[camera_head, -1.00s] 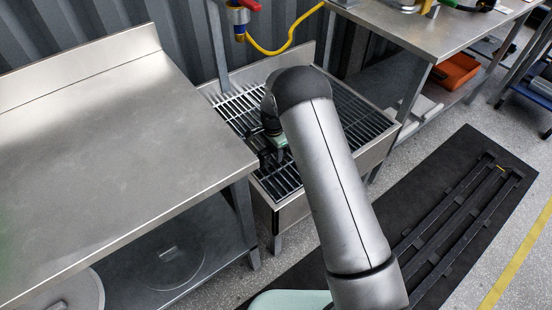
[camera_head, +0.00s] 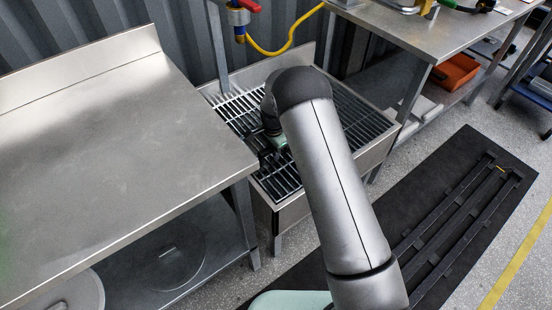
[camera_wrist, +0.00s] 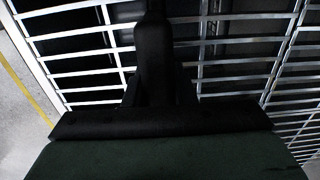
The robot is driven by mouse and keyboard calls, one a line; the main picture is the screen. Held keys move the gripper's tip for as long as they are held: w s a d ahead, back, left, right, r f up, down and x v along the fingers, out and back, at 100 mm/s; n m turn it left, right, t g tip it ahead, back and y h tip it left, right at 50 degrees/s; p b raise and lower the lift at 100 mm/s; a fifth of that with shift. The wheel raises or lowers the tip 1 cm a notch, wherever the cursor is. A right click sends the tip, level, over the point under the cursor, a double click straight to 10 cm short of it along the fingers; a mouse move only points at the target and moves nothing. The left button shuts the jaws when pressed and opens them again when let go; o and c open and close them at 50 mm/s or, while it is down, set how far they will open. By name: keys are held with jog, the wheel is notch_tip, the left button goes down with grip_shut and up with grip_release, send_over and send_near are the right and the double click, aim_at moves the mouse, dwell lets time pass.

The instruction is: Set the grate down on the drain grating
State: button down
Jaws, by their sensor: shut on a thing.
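The drain grating (camera_head: 356,112) is a panel of metal bars set in a steel basin between two benches. My gripper (camera_head: 268,158) is low over the left part of the basin, partly hidden by my arm in the head view. In the wrist view, my gripper's dark fingers (camera_wrist: 155,40) are close together and shut, with light metal bars around and beneath them. The grate in the fingers blends with the bars of the drain grating, so I cannot tell its outline or whether it touches the grating.
A steel bench (camera_head: 110,150) stands close on the left and another bench (camera_head: 440,45) stands at the upper right. A yellow hose (camera_head: 290,45) hangs behind the basin. A black mat (camera_head: 465,200) lies on the floor at the right.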

jog(key=shift+r+p, duration=1.55)
jog(key=shift+r, duration=1.9)
jog(key=shift+d, duration=0.1)
jog(key=s+d+r+n+p, duration=0.3)
jog(key=s+d+r+n, duration=0.2)
jog(key=d, duration=0.4)
jog(key=s+d+r+n+p, duration=0.4)
jog(key=s+d+r+n, duration=0.1)
jog(key=s+d+r, duration=0.2)
jog(key=shift+s+d, duration=0.9)
jog(key=shift+s, duration=0.05)
